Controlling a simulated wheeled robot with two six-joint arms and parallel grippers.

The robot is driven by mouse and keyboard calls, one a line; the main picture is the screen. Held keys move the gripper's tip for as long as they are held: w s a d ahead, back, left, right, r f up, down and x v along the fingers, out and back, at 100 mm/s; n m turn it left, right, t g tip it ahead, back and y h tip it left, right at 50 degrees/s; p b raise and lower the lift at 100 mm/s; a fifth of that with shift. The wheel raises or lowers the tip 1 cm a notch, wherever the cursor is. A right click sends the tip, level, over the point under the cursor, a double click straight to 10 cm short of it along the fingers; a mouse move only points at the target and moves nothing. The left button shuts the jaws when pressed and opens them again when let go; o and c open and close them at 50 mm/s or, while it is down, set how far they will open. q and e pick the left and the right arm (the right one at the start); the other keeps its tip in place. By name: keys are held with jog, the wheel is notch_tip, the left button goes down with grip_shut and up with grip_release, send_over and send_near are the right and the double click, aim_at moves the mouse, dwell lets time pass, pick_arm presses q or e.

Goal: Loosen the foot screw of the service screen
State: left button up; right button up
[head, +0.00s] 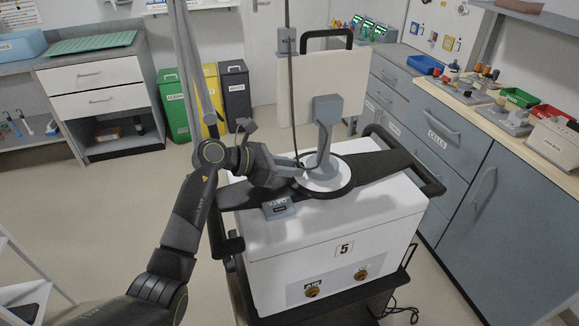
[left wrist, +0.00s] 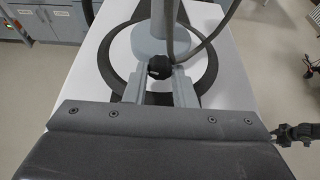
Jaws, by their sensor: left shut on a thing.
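The service screen (head: 345,80) stands upright on the white ventilator cart (head: 330,228), its pale panel on a grey post. Its round grey-white foot (head: 322,180) sits inside a black ring. In the left wrist view the foot screw, a small black knob (left wrist: 159,67), sits at the base of the post (left wrist: 161,25). My left gripper (head: 300,170) reaches in from the left, low at the foot. In the left wrist view its two grey fingers (left wrist: 160,75) are shut on the knob. The knob is hard to make out in the head view.
A dark cable (head: 290,90) hangs down past the post and crosses near the fingers. A grey DATA block (head: 278,207) sits on the cart in front of the foot. A counter (head: 475,95) with trays is at right; bins (head: 236,92) stand behind. Floor at left is clear.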

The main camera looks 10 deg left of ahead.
pick_arm(q)
jog(key=shift+w+a+f+n+g+h+b, duration=0.1)
jog(key=shift+n+g+h+b, duration=0.1)
jog(key=shift+n+g+b, duration=0.25)
jog(key=shift+w+n+g+h+b, duration=0.1)
jog(key=shift+n+g+h+b, duration=0.15)
jog(key=shift+n, duration=0.4)
jog(key=shift+n+g+h+b, duration=0.6)
jog(key=shift+n+b, duration=0.1)
jog(key=shift+n, duration=0.5)
jog(key=o, duration=1)
